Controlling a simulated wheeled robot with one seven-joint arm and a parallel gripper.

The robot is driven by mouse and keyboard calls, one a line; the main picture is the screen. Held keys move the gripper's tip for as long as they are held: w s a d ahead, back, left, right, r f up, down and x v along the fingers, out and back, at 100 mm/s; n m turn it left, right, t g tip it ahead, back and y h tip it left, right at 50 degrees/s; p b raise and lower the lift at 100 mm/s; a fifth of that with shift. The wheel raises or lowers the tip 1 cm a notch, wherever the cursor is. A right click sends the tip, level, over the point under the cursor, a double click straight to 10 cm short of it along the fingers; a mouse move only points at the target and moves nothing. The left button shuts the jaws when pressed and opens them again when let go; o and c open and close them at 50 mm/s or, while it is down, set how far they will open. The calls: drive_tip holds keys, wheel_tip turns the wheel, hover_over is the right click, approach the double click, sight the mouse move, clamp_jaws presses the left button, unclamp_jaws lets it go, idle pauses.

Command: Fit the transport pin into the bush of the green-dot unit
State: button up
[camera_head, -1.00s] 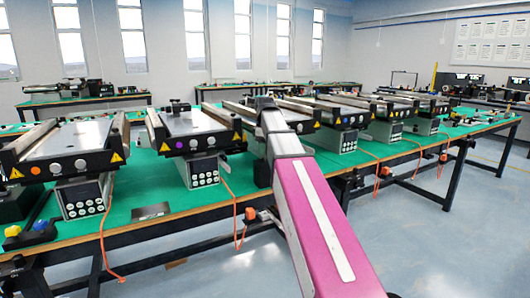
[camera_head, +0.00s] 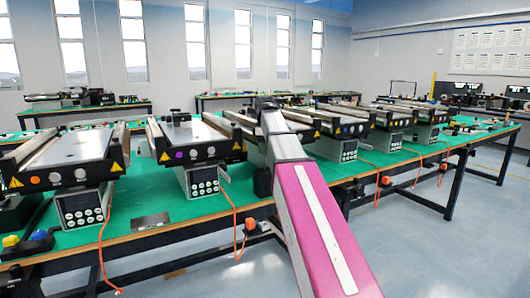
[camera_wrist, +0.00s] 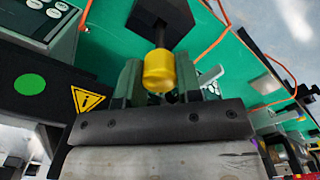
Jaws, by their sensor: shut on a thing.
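In the wrist view, my gripper (camera_wrist: 158,78) is shut on the yellow head of the transport pin (camera_wrist: 168,72), between two greenish fingers. A dark stem runs up from the yellow head towards a black block (camera_wrist: 155,12); I cannot tell whether the two touch. The green-dot unit (camera_wrist: 62,122) is at the left of the wrist view, its green dot (camera_wrist: 29,84) beside a yellow warning triangle. The bush is not discernible. In the head view, my arm reaches over the bench and hides the gripper and pin; no green dot is readable there.
Several mini conveyors stand in a row on the green bench (camera_head: 245,190), including an orange-dot unit (camera_head: 75,178) and a purple-dot unit (camera_head: 215,150). Orange cables (camera_head: 233,205) hang over the front edge. A small box with yellow and blue knobs (camera_head: 30,243) sits at the left.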

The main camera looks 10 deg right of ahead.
drive_tip(key=shift+r, duration=2.75)
